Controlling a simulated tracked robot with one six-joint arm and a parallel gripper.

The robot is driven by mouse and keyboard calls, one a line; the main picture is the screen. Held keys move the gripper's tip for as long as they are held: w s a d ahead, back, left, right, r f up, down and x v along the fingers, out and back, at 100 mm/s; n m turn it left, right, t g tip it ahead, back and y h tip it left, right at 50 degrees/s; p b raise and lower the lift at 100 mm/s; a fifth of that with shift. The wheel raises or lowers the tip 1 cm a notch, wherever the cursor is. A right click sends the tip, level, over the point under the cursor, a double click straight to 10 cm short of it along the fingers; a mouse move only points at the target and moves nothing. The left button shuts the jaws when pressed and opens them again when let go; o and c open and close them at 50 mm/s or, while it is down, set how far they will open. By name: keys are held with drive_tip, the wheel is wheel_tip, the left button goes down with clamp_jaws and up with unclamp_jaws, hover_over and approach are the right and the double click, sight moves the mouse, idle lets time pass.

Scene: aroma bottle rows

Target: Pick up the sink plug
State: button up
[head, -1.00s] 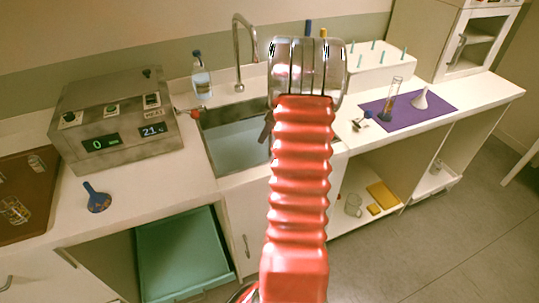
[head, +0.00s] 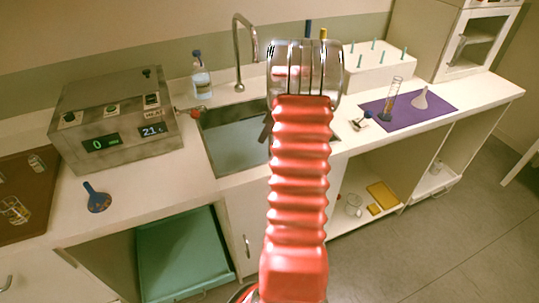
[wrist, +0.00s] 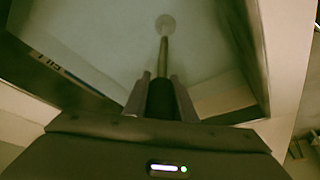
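In the wrist view, my gripper (wrist: 161,84) points down into the sink (wrist: 215,70). Its two fingers close from both sides on the dark handle of the sink plug (wrist: 163,55). A thin brownish rod runs from this handle to a pale round disc at its far end. I cannot tell whether the disc sits in the drain or hangs above it. In the head view, my arm hides the plug and most of the gripper; only a dark part of the gripper (head: 266,131) shows over the sink's right side.
The tall tap (head: 240,45) stands behind the sink, with a bottle (head: 201,80) to its left. A grey control box (head: 115,115) is left of the sink. A purple mat (head: 435,101) with glassware and a white rack (head: 380,67) are to the right.

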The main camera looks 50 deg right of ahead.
clamp_jaws()
wheel_tip(320, 180, up, 10)
idle(0.7)
idle(0.4)
